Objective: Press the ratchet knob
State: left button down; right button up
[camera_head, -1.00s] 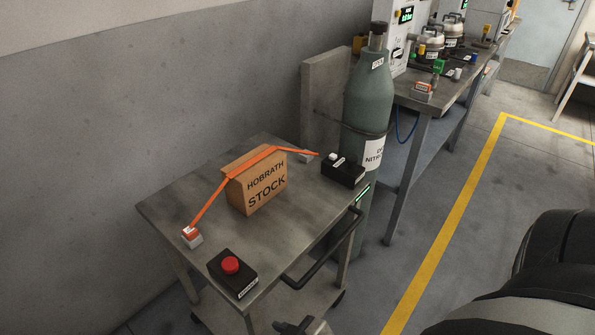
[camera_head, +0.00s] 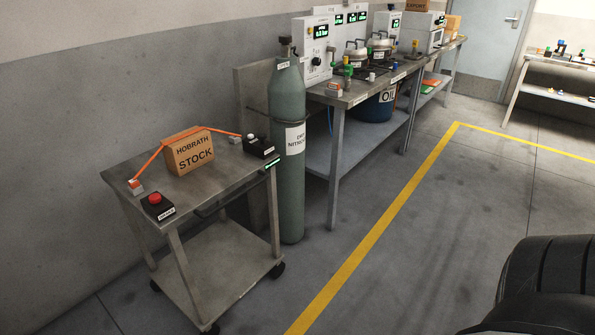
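A black box with a small pale knob (camera_head: 250,136) on top stands at the right back corner of the metal cart (camera_head: 235,179), by the right end of an orange strap (camera_head: 150,160). A second black box with a red mushroom button (camera_head: 155,198) sits at the cart's front left corner. The labels on both boxes are too small to read surely, so I cannot tell which is the ratchet knob. The strap runs over a brown box (camera_head: 190,154) marked HOBRATH STOCK, between two small end blocks. Neither gripper is in view.
A green nitrogen cylinder (camera_head: 288,180) stands right of the cart. A yellow line (camera_head: 385,220) crosses open floor. My dark arm or body part fills the lower right.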

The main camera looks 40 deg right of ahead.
aim_at(262, 136)
jog(key=z, duration=1.2)
jog(key=i, duration=0.3)
jog(key=u, duration=0.05)
